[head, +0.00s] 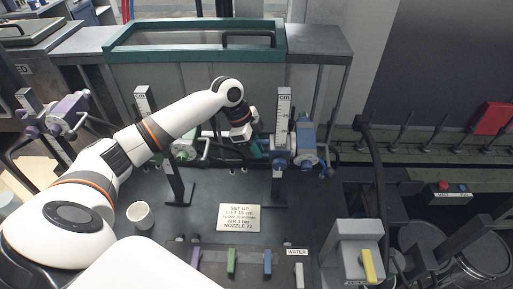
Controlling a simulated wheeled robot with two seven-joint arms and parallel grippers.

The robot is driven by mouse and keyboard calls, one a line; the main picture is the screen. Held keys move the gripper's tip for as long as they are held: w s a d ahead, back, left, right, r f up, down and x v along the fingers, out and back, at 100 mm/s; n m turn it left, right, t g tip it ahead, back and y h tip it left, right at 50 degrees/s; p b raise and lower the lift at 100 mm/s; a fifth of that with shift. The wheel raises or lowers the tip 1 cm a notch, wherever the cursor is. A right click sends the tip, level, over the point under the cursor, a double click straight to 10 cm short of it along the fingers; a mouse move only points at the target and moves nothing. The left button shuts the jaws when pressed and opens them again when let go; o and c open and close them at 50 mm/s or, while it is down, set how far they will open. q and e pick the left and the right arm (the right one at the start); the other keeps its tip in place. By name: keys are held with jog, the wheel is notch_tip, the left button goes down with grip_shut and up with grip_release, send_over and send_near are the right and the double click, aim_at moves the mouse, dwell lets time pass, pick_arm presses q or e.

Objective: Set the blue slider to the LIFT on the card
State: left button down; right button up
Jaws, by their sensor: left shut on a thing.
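The blue slider (306,146) sits on an upright post with a white cm scale (283,112), right of centre. My left gripper (264,149) reaches in from the left and is shut at the slider's left side; the exact grip is small and partly hidden by the gripper. The card (239,217) lies flat on the dark bench in front of the post and reads SET UP, LIFT 15 cm, with flow, AIR 3 bar and NOZZLE 72 lines below. The slider's exact scale reading is too small to tell. My right gripper is not in view.
A green unit (185,148) and a purple unit (68,114) stand on other posts to the left. A white cup (140,215) stands on the bench. Coloured levers (231,262) line the front. A grey box with a yellow handle (367,264) is at front right.

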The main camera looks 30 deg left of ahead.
pick_arm(q)
jog(key=shift+r, duration=0.35)
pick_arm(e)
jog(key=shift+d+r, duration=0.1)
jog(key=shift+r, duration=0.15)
pick_arm(q)
jog(key=c, duration=1.5)
grip_release()
jog(key=shift+o, duration=0.2)
